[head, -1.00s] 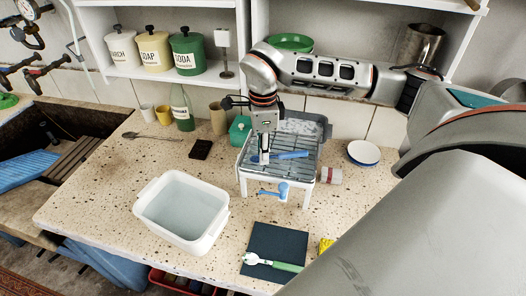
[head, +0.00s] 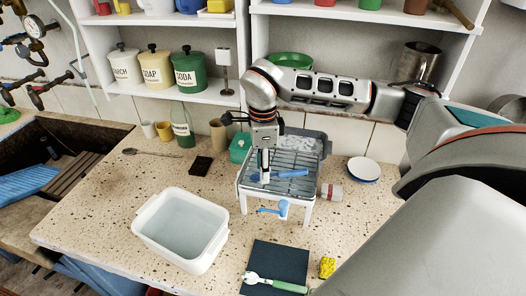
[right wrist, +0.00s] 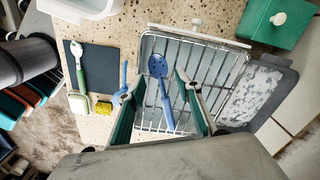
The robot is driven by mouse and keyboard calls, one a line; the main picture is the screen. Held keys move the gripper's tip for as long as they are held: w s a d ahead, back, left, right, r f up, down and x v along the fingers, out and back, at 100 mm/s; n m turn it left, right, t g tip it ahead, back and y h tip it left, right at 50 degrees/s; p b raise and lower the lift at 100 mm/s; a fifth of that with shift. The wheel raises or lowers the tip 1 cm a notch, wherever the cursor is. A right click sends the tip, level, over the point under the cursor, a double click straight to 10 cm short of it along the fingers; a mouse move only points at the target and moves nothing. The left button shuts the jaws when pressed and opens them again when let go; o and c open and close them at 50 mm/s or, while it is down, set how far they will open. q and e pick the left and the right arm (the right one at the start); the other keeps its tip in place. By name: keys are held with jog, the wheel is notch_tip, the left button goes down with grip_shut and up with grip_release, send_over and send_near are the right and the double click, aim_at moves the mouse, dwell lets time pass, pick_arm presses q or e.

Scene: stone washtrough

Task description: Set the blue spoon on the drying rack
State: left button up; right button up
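The blue spoon (head: 292,173), slotted in its bowl, lies on the wire grid of the drying rack (head: 304,152). In the right wrist view the spoon (right wrist: 158,67) rests across the rack wires (right wrist: 200,52), its handle toward my gripper. My right gripper (head: 264,178) is low over the rack at the spoon. In the wrist view its fingers (right wrist: 155,82) are spread, one on each side of the spoon, apart from it. A second blue utensil (head: 282,208) shows at the rack's front edge and beside the left-hand finger in the wrist view (right wrist: 123,80). My left gripper is not in view.
A white water basin (head: 183,228) stands left of the rack. A dark mat (head: 278,262) with a green-handled utensil (head: 285,286) and a yellow sponge (head: 327,267) lie in front. A red-and-white can (head: 331,192) and a plate (head: 363,169) are right. A teal box (head: 239,150) is behind left.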

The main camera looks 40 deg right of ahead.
notch_tip(320, 180, up, 11)
jog(key=shift+r, duration=0.15)
dwell(0.8)
